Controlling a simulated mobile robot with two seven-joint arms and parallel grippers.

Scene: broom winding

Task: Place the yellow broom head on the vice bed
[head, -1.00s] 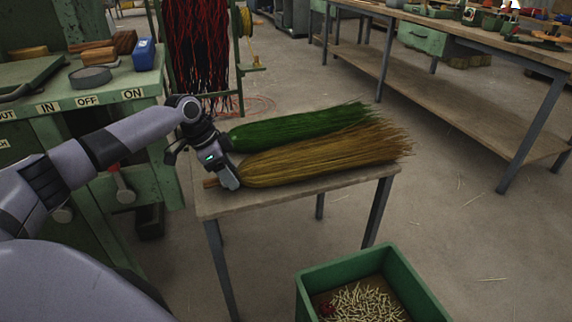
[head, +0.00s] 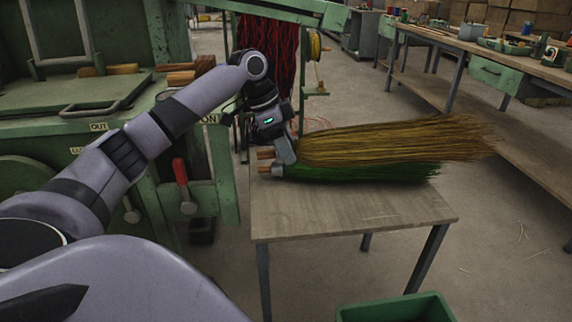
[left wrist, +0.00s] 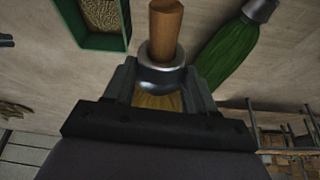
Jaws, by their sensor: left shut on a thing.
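The yellow broom head (head: 400,140) has long straw bristles pointing right and a short wooden handle end at the left. My left gripper (head: 284,156) is shut on it near its metal collar, which shows between the fingers in the left wrist view (left wrist: 163,76). It appears held above the small table, partly covering the green broom head (head: 370,173) in the head view. The green one lies on the table and also shows in the left wrist view (left wrist: 226,58). I cannot pick out the vice bed with certainty. My right gripper is not in view.
The small wooden table (head: 345,210) has a clear front half. A green machine (head: 100,135) with labels and a red-handled lever (head: 181,175) stands at left. A green bin (head: 395,308) is on the floor in front. A long workbench (head: 480,50) runs along the right.

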